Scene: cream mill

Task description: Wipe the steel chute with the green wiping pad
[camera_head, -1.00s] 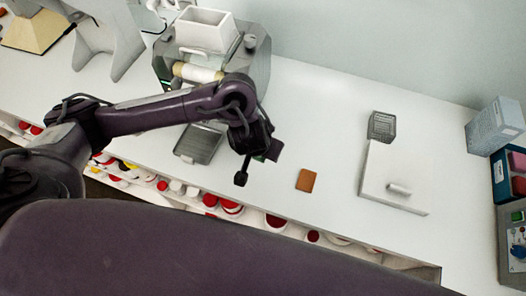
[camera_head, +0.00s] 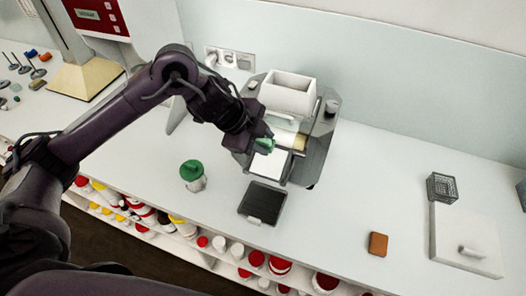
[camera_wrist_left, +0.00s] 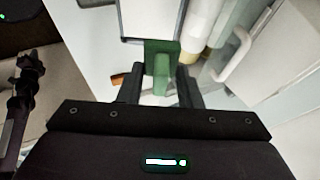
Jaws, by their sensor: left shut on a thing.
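The mill (camera_head: 316,135) is a grey machine with a white hopper and pale rollers, standing against the wall. Its steel chute (camera_head: 266,168) is a pale plate sloping down at the front, below the rollers. My left gripper (camera_head: 262,138) is at the upper left of the chute, shut on the green wiping pad (camera_head: 269,142). My right gripper is not in view.
A dark tray (camera_head: 262,203) lies below the chute. A green-lidded jar (camera_head: 193,175) stands left of it. Shelves of jars run under the counter's front edge.

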